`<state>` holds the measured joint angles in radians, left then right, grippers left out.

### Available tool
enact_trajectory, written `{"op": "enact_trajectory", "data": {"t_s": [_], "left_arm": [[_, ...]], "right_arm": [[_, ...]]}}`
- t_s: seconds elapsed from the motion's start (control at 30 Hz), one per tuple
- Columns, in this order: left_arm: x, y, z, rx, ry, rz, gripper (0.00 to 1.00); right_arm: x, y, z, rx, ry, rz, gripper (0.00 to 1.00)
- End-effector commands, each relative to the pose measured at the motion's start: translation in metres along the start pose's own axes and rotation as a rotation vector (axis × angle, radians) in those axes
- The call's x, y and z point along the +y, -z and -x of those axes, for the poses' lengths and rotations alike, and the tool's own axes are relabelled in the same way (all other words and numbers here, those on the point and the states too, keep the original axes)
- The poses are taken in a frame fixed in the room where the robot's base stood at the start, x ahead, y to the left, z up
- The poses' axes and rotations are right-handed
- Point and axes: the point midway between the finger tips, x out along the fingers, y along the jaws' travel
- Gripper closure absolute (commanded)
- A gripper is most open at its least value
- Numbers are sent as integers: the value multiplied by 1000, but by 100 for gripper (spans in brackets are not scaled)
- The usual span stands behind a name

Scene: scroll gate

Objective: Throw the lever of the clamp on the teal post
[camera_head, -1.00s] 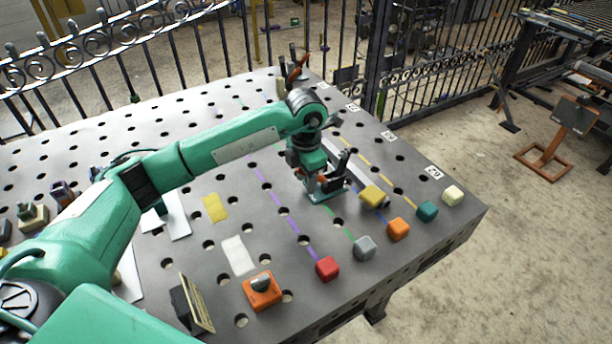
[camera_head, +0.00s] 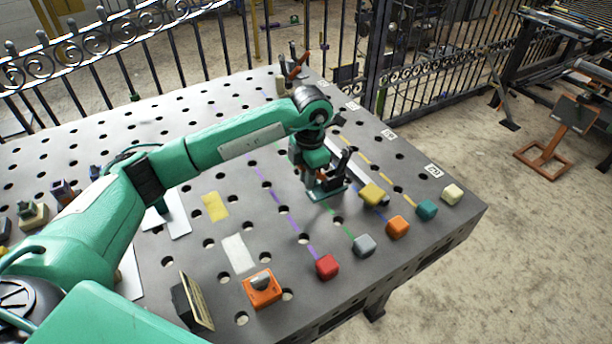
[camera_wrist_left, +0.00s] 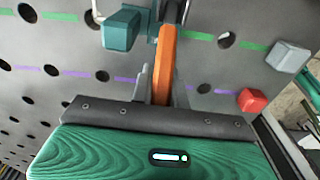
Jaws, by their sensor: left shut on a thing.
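The clamp stands on a teal base (camera_head: 331,191) towards the right of the table, with a dark upright part (camera_head: 343,165) beside my gripper. In the left wrist view its orange lever (camera_wrist_left: 165,58) runs between my fingers, and a teal block (camera_wrist_left: 122,30) is beside it. My left gripper (camera_head: 322,185) is over the clamp, pointing down. It also shows in the left wrist view (camera_wrist_left: 161,88), shut on the orange lever. The arm and gripper hide much of the clamp in the head view. My right gripper is not in view.
Red (camera_head: 327,266), grey (camera_head: 364,245), orange (camera_head: 398,227), teal (camera_head: 427,210) and cream (camera_head: 452,195) blocks line the near right edge. A yellow block (camera_head: 372,194) is close right of the clamp. Another clamp with an orange lever (camera_head: 297,67) stands at the back.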

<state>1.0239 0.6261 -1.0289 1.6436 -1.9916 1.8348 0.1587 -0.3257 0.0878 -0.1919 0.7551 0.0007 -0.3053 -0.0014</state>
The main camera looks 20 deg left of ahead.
Motion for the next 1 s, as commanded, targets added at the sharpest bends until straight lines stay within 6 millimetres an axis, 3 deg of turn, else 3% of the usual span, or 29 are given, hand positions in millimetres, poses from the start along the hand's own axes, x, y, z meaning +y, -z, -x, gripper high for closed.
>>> {"op": "enact_trajectory", "data": {"t_s": [0.3,0.47,0.7,1.0], "left_arm": [[0,-13,19,217,-3,2,100],[0,-20,27,334,-3,2,100],[0,-28,31,463,-3,2,100],[0,-35,31,549,-2,1,100]], "right_arm": [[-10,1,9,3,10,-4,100],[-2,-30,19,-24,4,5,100],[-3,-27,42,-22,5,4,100],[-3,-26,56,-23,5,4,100]]}}
